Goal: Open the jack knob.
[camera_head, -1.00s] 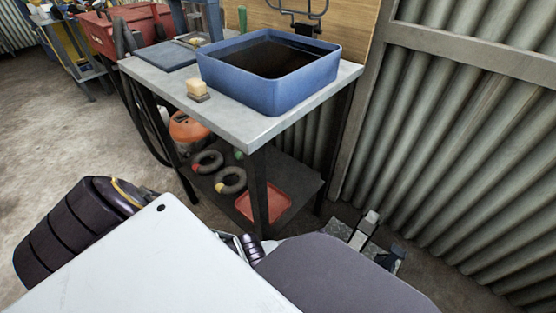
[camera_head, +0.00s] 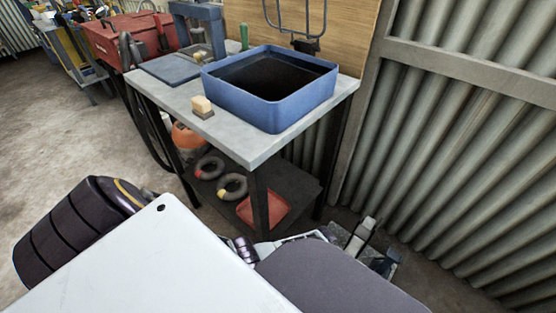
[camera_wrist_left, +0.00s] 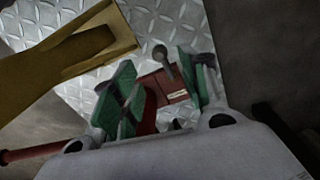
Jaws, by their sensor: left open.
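In the left wrist view a red jack body (camera_wrist_left: 172,87) with a small pale label sits on a bright diamond-plate surface. A round-ended grey metal piece (camera_wrist_left: 164,60), possibly the knob, stands up beside it; I cannot tell for sure. My left gripper (camera_wrist_left: 163,84) is open, with its green-padded fingers on either side of the red body and the grey piece. I cannot tell if the fingers touch them. In the head view the jack cannot be made out.
A yellow-brown part (camera_wrist_left: 60,62) lies left of the fingers, and a red rod (camera_wrist_left: 32,152) is below it. In the head view a workbench (camera_head: 240,140) carries a blue basin (camera_head: 280,112) and a sponge (camera_head: 202,104).

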